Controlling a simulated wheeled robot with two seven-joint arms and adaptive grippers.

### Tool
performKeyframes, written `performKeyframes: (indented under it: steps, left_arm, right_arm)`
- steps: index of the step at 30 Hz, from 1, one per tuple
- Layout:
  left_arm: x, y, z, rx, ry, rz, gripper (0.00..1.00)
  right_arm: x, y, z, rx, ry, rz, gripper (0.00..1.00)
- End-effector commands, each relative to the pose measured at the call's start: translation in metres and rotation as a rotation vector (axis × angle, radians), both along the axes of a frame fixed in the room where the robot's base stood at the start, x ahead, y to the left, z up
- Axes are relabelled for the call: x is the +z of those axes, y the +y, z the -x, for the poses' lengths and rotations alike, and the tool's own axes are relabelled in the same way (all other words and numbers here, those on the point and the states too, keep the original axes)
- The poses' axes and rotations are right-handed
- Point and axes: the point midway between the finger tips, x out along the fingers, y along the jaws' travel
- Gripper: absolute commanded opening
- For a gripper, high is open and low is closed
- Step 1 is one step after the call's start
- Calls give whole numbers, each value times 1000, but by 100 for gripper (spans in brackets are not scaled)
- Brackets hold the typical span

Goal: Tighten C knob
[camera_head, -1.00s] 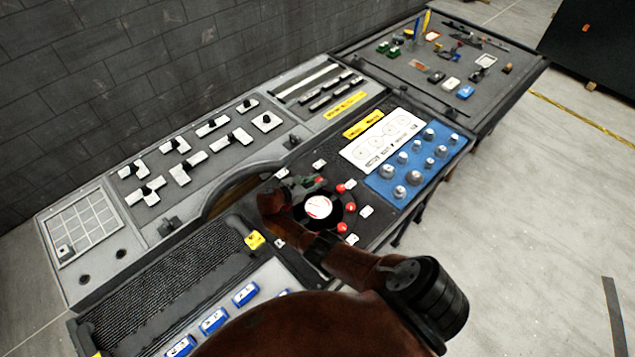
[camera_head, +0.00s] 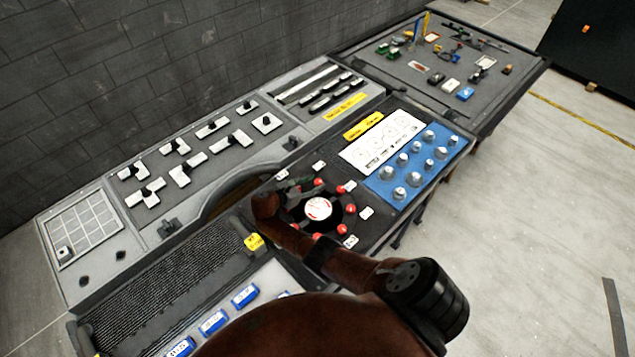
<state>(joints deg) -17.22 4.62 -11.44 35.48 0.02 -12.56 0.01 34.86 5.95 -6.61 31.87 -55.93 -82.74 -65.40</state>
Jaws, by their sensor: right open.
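A round dial with a white centre (camera_head: 318,208) sits on the dark console panel. My right gripper (camera_head: 304,187), small and dark, is at the upper left of the ring, open, close to the knobs there. Whether it touches one is unclear. My left gripper is not in view.
A blue panel with several silver knobs (camera_head: 386,172) lies right of the dial, below a white diagram plate (camera_head: 382,140). A grey switch panel (camera_head: 230,140) is behind. My brown right arm covers the console below the dial. Open floor lies at right.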

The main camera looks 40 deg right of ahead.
Motion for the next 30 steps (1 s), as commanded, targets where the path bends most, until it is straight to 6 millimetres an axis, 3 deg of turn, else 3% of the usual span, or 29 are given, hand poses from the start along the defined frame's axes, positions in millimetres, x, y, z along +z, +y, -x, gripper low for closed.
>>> performKeyframes:
  steps: [6, 13, 18, 30]
  left_arm:
    - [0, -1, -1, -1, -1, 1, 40]
    - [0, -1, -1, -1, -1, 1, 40]
    - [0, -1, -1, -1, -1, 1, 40]
    - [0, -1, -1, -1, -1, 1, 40]
  right_arm:
    - [18, 44, 3, 1, -3, -3, 42]
    - [33, 78, 5, -1, -2, 0, 42]
    - [38, 87, 6, -2, -2, 1, 42]
    - [38, 88, 6, -2, -2, 1, 42]
